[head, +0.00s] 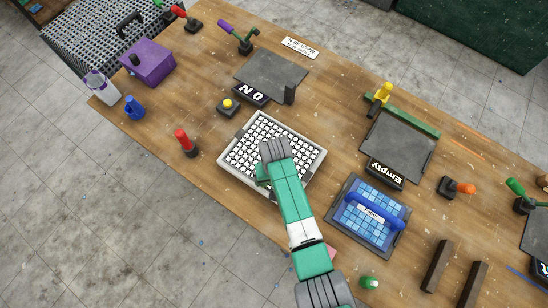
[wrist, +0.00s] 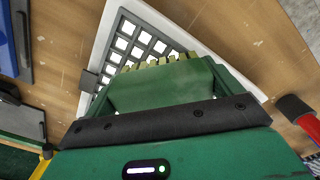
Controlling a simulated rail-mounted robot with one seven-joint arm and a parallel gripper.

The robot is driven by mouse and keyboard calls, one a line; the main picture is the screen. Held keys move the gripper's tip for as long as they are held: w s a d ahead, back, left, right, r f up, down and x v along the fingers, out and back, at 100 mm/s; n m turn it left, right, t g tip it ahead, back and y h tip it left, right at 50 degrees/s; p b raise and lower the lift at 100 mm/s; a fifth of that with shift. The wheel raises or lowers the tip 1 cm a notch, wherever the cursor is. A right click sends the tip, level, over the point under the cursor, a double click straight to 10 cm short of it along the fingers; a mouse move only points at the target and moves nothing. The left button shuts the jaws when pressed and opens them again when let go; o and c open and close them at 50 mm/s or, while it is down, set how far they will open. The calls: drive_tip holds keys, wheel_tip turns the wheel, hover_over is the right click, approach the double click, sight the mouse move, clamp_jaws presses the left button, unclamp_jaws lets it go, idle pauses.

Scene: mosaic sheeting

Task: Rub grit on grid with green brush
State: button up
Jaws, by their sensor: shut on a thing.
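The grid (head: 240,150) is a white-framed tray of small pale squares in the middle of the wooden table. Its corner and dark mesh also show in the wrist view (wrist: 138,42). My gripper (head: 268,160) is over the grid's lower right part and hides some of it. In the wrist view my gripper (wrist: 160,92) is shut on the green brush (wrist: 160,85). The brush's pale yellow bristles point at the grid; I cannot tell whether they touch it. A green bit of the brush shows left of my gripper in the head view (head: 262,174). I cannot make out any grit.
A red-handled tool (head: 186,142) stands left of the grid, and a yellow button box (head: 228,105) behind it. A blue-tiled tray (head: 368,218) with a blue handle lies to the right.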

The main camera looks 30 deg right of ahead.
drive_tip(key=shift+s+d, duration=0.15)
drive_tip(key=shift+s, duration=0.25)
wheel_tip(320, 180, up, 4)
drive_tip(key=p, duration=0.3)
drive_tip(key=shift+s+d+r, duration=0.1)
drive_tip(key=shift+s, duration=0.05)
wheel_tip(320, 180, up, 4)
drive_tip(key=p, duration=0.4)
drive_tip(key=shift+r, duration=0.1)
